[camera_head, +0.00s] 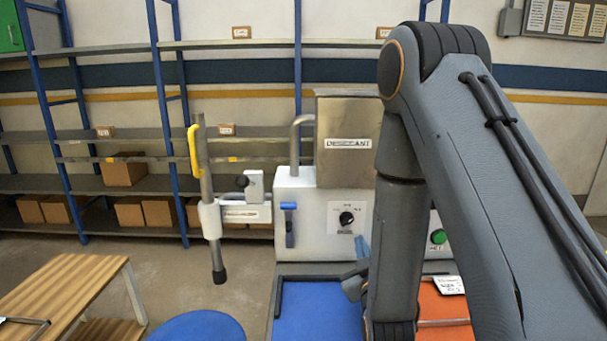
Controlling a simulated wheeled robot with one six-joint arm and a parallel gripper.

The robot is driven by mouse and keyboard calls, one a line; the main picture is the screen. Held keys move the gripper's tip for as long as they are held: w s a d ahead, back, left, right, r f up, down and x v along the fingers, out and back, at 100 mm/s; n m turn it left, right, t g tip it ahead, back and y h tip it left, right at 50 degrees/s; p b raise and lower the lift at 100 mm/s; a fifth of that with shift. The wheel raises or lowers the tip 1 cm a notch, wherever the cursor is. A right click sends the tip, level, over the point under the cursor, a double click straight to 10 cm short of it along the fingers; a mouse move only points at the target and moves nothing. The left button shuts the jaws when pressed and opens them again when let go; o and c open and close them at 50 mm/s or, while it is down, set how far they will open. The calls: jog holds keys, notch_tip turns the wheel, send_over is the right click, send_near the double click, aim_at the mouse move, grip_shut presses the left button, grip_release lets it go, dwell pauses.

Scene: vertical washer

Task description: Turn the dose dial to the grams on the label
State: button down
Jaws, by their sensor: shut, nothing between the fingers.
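The dose dial (346,218) is a small black round knob on a white panel (333,194) on the front of the desiccant machine. Marks are printed around the dial, too small to read, and its pointer setting cannot be made out. A steel hopper (347,108) above it carries a label reading DESICCANT (348,143). A white tag with print (449,285) lies at the orange area; its grams cannot be read. My gripper (354,283) shows only partly as a grey piece left of my forearm, below the dial and apart from it. Its fingers are mostly hidden.
A green button (438,237) is right of my forearm. A blue lever (289,222) and a post with a yellow handle (204,200) stand left of the dial. A blue mat (315,310) lies below. A wooden table (70,285) is at left; shelves stand behind.

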aim_at(352, 222)
jog(key=shift+w+a+f+b, duration=0.1)
jog(key=shift+w+a+f, duration=0.2)
jog(key=shift+w, duration=0.7)
jog(key=shift+w+a+f+b, duration=0.15)
jog(key=shift+w+a+f, duration=0.2)
jog(key=shift+w, duration=0.7)
jog(key=shift+w+a+f+b, duration=0.15)
jog(key=shift+w+a, duration=0.25)
jog(key=shift+w, duration=0.6)
jog(key=shift+a+r+p, duration=0.1)
jog(key=shift+r+p, duration=0.35)
jog(key=shift+r, duration=0.15)
jog(key=shift+d+r, duration=0.15)
jog(key=shift+d, duration=0.4)
jog(key=shift+r, duration=0.1)
jog(key=shift+d+r, duration=0.2)
jog(key=shift+d, duration=0.05)
jog(key=shift+d, duration=0.15)
